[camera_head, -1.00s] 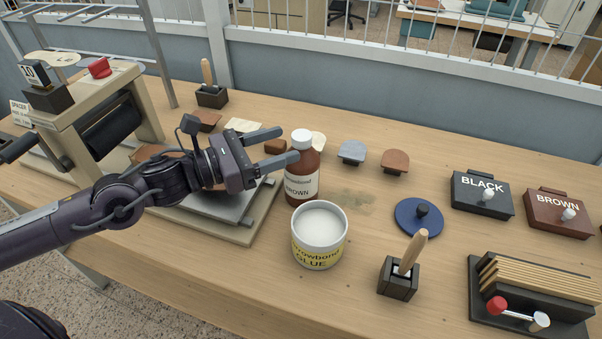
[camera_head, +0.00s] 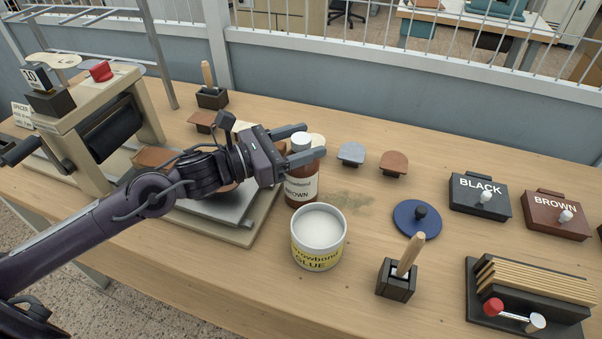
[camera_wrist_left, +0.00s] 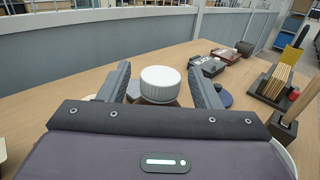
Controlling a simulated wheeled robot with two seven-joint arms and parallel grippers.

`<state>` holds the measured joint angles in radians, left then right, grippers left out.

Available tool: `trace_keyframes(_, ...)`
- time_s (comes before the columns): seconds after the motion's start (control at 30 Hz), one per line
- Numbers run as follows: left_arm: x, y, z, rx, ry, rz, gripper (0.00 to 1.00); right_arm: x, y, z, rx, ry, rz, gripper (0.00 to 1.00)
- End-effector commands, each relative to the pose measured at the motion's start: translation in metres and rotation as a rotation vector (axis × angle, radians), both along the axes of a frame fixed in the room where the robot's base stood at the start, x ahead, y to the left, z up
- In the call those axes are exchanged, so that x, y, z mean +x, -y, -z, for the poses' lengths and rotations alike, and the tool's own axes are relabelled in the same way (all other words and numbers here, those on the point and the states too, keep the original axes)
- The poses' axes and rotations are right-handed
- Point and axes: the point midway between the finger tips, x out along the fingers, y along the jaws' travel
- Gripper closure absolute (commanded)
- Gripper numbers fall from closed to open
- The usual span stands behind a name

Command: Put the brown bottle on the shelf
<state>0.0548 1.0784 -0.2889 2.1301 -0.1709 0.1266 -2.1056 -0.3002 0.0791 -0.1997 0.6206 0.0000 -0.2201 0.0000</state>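The brown bottle (camera_head: 300,188) has a white cap and a pale label reading BROWN. It stands upright on the workbench, just behind the glue tub. My left gripper (camera_head: 307,143) is open, with its fingers on either side of the bottle's upper part. In the left wrist view the white cap (camera_wrist_left: 160,84) sits between the two spread fingers (camera_wrist_left: 158,70), apart from the left one; contact with the right one cannot be told. A grey metal rack (camera_head: 157,52) with rails stands at the far left; whether it is the shelf is unclear. My right gripper is out of view.
The open white glue tub (camera_head: 318,250) stands close in front of the bottle. A press (camera_head: 95,115) fills the left, under my arm. A brush in a black holder (camera_head: 397,280), a blue round lid (camera_head: 415,222) and BLACK and BROWN boxes (camera_head: 557,214) are to the right.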

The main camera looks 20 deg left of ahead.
Motion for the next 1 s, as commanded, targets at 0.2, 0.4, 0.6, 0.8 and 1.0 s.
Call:
trace_keyframes(0.2, -0.0001, -0.0002, -0.0001, 0.0, 0.0, 0.0, 0.7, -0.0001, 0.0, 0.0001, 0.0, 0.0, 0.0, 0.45)
trace_keyframes(0.4, -0.0001, -0.0003, -0.0001, 0.0, 0.0, 0.0, 0.96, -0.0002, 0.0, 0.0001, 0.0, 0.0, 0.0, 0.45)
trace_keyframes(0.6, -0.0001, -0.0003, -0.0002, 0.0, 0.0, 0.0, 1.0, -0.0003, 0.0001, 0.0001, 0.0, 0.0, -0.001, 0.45)
trace_keyframes(0.8, 0.0001, -0.0004, -0.0026, -0.002, 0.005, 0.0, 1.0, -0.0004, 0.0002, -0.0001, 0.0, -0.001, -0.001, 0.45)
trace_keyframes(1.0, 0.0003, -0.0004, -0.0068, -0.002, 0.006, 0.0, 1.0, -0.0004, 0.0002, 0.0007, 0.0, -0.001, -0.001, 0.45)
